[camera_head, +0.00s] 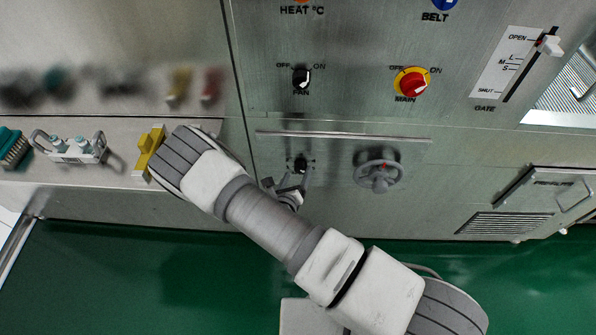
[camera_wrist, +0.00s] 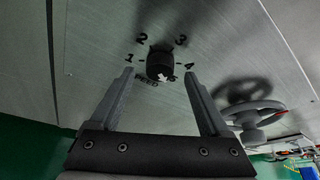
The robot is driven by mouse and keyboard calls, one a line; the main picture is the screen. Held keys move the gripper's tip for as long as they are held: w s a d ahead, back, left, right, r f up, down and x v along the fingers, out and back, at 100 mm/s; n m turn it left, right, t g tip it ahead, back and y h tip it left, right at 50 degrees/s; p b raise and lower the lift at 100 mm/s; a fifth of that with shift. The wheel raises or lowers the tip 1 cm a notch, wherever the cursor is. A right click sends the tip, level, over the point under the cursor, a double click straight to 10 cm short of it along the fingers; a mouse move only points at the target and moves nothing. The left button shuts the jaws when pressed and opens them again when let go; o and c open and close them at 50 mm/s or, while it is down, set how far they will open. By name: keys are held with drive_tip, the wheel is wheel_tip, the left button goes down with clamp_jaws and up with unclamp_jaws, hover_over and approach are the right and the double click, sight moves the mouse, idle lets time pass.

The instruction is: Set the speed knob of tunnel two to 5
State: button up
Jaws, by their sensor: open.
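The black speed knob (camera_wrist: 160,62) is on the metal panel in the wrist view, with the numbers 1 to 4 around it. Its white mark is on the lower side, near the partly hidden SPEED lettering (camera_wrist: 147,84); I cannot read the exact setting. The knob also shows in the head view (camera_head: 300,162), low on the panel. My gripper (camera_wrist: 157,76) is open, with one finger on each side of the knob's lower part; I cannot tell whether they touch it. My gripper is just below the knob in the head view (camera_head: 287,188). No tunnel label is legible.
A grey handwheel (camera_head: 379,175) sits right of the knob. A horizontal rail (camera_head: 343,136) runs above it. The fan knob (camera_head: 301,78), red main switch (camera_head: 411,83) and gate slider (camera_head: 549,45) are higher.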

drive_tip(key=v, duration=1.5)
drive_tip(key=shift+r, duration=0.15)
drive_tip(key=w+d+r+m+g+h, duration=0.1)
drive_tip(key=d+r+m+g+h, duration=0.35)
drive_tip(key=d+r+m, duration=0.5)
drive_tip(key=d+r+m+g+h, duration=0.3)
drive_tip(key=d+r+m+g, duration=0.25)
drive_tip(key=r+m, duration=0.65)
drive_tip(key=s+d+r+m+t+y, duration=0.1)
drive_tip(key=s+r+m+y, duration=0.4)
drive_tip(key=r+m, duration=0.4)
drive_tip(key=s+d+r+m+y+p, duration=0.1)
drive_tip(key=s+d+r+m+y, duration=0.1)
drive_tip(key=s+r+m+y, duration=0.3)
wheel_tip(320, 180, up, 4)
drive_tip(key=m, duration=0.4)
drive_tip(key=shift+d+t+y, duration=0.25)
drive_tip(key=shift+t+y, duration=0.1)
drive_tip(key=shift+t, duration=0.05)
drive_tip(key=shift+r, duration=0.15)
